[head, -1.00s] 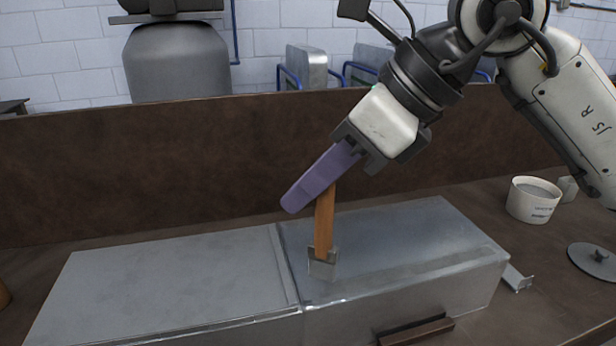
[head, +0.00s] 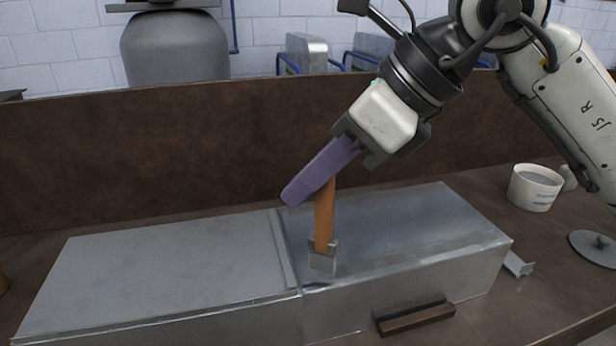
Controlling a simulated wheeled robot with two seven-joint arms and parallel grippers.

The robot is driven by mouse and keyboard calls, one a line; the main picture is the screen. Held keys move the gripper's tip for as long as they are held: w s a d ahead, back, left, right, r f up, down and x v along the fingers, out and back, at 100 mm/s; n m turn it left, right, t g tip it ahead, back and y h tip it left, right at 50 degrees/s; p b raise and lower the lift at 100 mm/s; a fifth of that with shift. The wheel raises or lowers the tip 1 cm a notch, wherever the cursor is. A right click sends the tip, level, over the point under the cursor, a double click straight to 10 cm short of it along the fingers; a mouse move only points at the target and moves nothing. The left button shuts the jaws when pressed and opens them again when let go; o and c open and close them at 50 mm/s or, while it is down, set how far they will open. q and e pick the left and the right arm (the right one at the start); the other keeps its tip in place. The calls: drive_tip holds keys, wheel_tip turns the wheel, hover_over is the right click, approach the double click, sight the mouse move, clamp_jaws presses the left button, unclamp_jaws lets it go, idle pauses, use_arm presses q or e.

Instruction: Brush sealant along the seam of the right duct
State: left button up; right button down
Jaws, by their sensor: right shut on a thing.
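My right gripper (head: 312,188), with long purple fingers, is shut on a brush (head: 324,215). The brush has a wooden handle and points down. Its wide grey head (head: 322,259) is at the top of the right duct (head: 400,228), close to the front edge and just right of the joint between the ducts. I cannot tell for sure whether the bristles touch the metal. A shinier strip runs along the right duct's front top edge. The left duct (head: 170,268) lies end to end with it. My left gripper is not in view.
A white tub (head: 535,187) with grey contents stands at the right, with a round lid (head: 594,248) with a knob in front of it. A small metal bracket (head: 518,264) lies by the duct's right end. A brown bar (head: 415,317) sits at the duct's front. A tall brown panel (head: 150,160) stands behind.

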drive_tip(key=shift+f+b, duration=0.4)
drive_tip(key=shift+f, duration=0.05)
